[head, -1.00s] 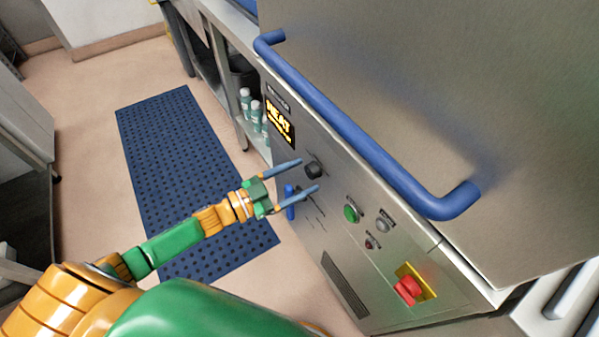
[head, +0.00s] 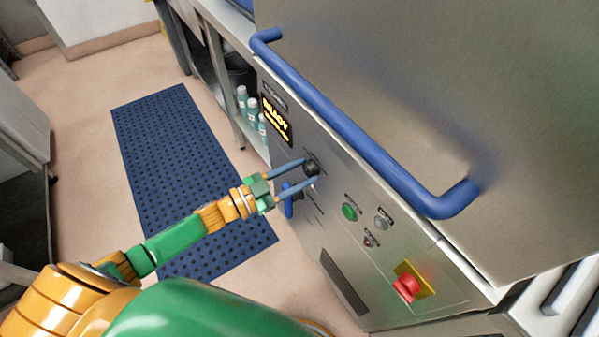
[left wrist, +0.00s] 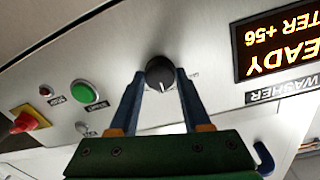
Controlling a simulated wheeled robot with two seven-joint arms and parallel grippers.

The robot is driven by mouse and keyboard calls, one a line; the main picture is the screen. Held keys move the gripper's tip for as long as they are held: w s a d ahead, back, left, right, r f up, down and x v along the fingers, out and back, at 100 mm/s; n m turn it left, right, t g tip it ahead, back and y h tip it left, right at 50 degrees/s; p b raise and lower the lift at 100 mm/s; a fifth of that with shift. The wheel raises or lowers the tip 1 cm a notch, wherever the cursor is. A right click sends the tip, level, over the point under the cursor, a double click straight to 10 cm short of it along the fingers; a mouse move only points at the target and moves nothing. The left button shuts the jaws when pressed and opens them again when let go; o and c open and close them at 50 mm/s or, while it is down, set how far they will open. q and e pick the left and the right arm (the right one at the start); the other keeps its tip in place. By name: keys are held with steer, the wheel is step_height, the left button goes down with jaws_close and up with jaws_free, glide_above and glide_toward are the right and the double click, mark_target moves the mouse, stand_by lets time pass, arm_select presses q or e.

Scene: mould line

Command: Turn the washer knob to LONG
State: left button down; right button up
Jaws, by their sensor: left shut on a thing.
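The washer knob (head: 311,167) is a black round dial on the steel front panel. In the left wrist view the knob (left wrist: 160,73) shows a white pointer line, which points down in that picture. The marks around it are too small or hidden to read. My left gripper (head: 309,171) reaches the panel from the left, its two blue fingers shut on the knob, one on each side. The fingertips (left wrist: 160,76) also show around it in the left wrist view. The washer display (head: 277,121) glows yellow and reads READY. My right gripper is not in view.
A blue lever (head: 290,198) sits just below the left gripper. Green (head: 349,211) and grey (head: 381,223) buttons and a red emergency stop (head: 406,288) are to the right. A long blue handle bar (head: 350,133) juts out above. A blue mat (head: 190,185) lies on the floor.

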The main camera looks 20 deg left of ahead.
arm_select(q)
steer(key=m, duration=0.4)
steer(key=shift+m, duration=2.4)
steer(key=shift+y, duration=0.3)
steer(key=shift+c, duration=1.8)
jaws_free()
steer(key=v, duration=0.7)
steer(key=shift+a, duration=0.1)
